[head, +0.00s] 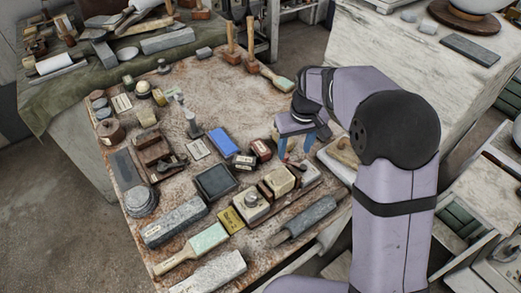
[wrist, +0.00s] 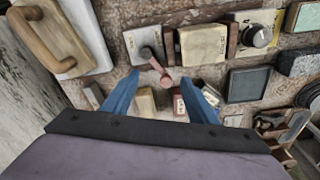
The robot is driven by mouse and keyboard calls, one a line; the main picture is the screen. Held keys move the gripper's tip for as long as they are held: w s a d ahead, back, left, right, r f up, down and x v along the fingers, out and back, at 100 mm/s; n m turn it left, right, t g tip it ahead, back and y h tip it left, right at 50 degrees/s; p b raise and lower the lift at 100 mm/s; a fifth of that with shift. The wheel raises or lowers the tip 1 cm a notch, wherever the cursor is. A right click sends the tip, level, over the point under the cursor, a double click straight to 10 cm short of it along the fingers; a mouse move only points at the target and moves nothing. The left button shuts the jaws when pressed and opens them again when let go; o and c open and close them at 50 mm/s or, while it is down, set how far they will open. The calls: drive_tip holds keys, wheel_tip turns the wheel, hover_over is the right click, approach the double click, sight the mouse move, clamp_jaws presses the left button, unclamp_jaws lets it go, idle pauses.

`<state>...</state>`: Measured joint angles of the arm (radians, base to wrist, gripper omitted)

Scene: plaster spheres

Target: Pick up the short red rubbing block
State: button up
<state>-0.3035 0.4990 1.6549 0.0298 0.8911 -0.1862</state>
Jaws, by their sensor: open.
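The short red block (head: 261,150), dark red with a pale label, lies on the worn workbench (head: 215,85) left of my gripper (head: 294,154) in the head view. In the wrist view a red block with a white label (wrist: 180,105) shows beyond my fingers, close to the right one, which hides part of its surroundings. My gripper (wrist: 160,80) is open, with its two blue fingers apart and pointing down. It looks to be above the bench and beside the block, not around it. No contact with the block is visible.
A cream block (wrist: 147,103) lies beside the red one, and a dark labelled block (head: 243,161) on its other side. A pinkish round-ended piece (wrist: 156,66) shows between my fingertips. A blue block (head: 223,141) and a dark tray (head: 215,182) lie farther left.

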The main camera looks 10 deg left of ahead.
sight(260, 146)
drive_tip(key=w+a+n, duration=0.1)
drive_tip(key=w+a, duration=0.1)
drive_tip(key=a, duration=0.1)
drive_tip(key=w+a+f, duration=0.1)
drive_tip(key=a, duration=0.3)
drive_tip(key=w+a+f+n, duration=0.1)
drive_tip(key=w+a, duration=0.1)
drive_tip(key=a, duration=0.1)
drive_tip(key=shift+w+a+f+n+y, duration=0.15)
drive_tip(key=shift+w+n+y, duration=0.15)
drive_tip(key=shift+w+a+f+p, duration=0.15)
drive_tip(key=shift+f+p, duration=0.5)
drive_tip(key=shift+f, duration=0.55)
drive_tip(key=shift+w+a+f+p, duration=0.1)
drive_tip(key=shift+f+p, duration=0.5)
drive_tip(key=shift+f, duration=0.6)
drive_tip(key=shift+w+a+f+p, duration=0.15)
drive_tip(key=shift+f+p, duration=0.5)
drive_tip(key=shift+f, duration=0.55)
drive_tip(key=shift+c, duration=0.3)
drive_tip(key=c, duration=1.2)
drive_tip(key=shift+c, duration=0.2)
drive_tip(key=shift+r, duration=0.1)
wheel_tip(260, 146, up, 10)
drive_tip(key=b, duration=0.3)
